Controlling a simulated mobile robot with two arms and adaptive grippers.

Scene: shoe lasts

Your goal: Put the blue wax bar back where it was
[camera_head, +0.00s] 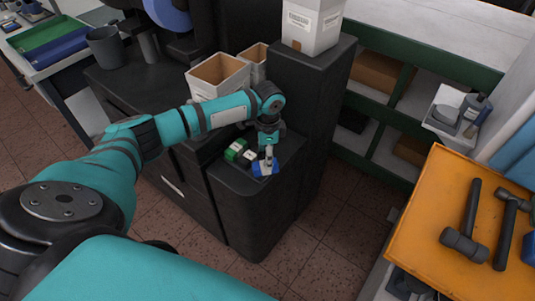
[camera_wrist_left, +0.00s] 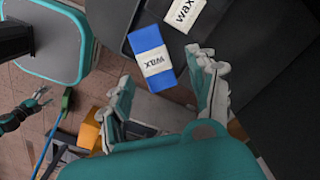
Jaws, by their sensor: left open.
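The blue wax bar (camera_head: 265,168), with a white paper band, lies on the dark cabinet top near its front edge. In the left wrist view the blue wax bar (camera_wrist_left: 147,40) shows its "wax" label and lies just beyond the fingertips. My left gripper (camera_head: 268,154) points down over the bar; its fingers (camera_wrist_left: 166,72) are spread and hold nothing that I can see. I cannot tell whether a finger touches the bar. What looks like my right gripper (camera_wrist_left: 40,100) is small at the left of the wrist view, its jaws unclear.
A green bar (camera_head: 236,149) and a dark bar with a white label (camera_head: 250,155) lie beside the blue one. Open boxes (camera_head: 216,76) stand behind. A taller dark block (camera_head: 305,80) rises to the right. An orange tray (camera_head: 425,245) holds hammers.

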